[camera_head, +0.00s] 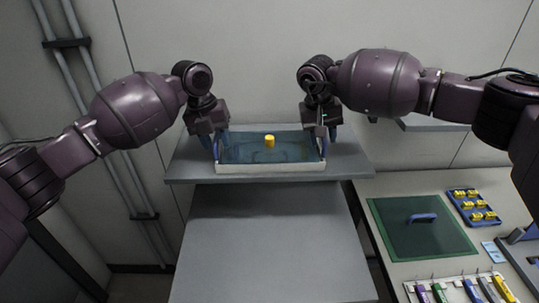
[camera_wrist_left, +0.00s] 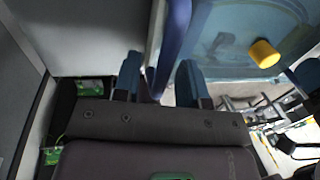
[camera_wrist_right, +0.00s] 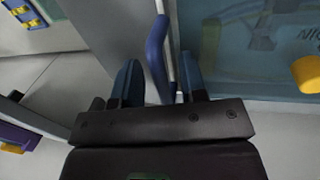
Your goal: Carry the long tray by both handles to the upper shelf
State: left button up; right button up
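The long tray (camera_head: 232,169) has a pale rim and a blue, see-through-looking floor. It appears to rest on the grey upper shelf (camera_head: 350,165), with a yellow cylinder (camera_head: 269,141) standing in it. My left gripper (camera_head: 213,146) is at the tray's left end; its fingers stand apart on either side of the blue handle (camera_wrist_left: 174,40). My right gripper (camera_head: 321,139) is at the right end, fingers apart around the other blue handle (camera_wrist_right: 156,55). Both grippers look open, with gaps beside the handles. The yellow cylinder also shows in the left wrist view (camera_wrist_left: 264,53).
A wide grey surface (camera_head: 270,245) lies lower, in front of the shelf, and is bare. To the right, a bench holds a green mat (camera_head: 420,228), a blue tray of yellow pieces (camera_head: 473,206) and several coloured items in a rack. A wall stands behind the shelf.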

jog(key=shift+r, duration=0.1)
pick_arm(q)
notch_tip(320, 180, up, 12)
jog(key=a, duration=0.2)
jog(key=shift+a+f, duration=0.15)
pick_arm(e)
notch_tip(320, 180, up, 12)
jog(key=a, duration=0.2)
jog(key=shift+a+f, duration=0.2)
pick_arm(q)
jog(key=shift+a, duration=0.1)
pick_arm(e)
jog(key=shift+a, duration=0.15)
dwell(0.4)
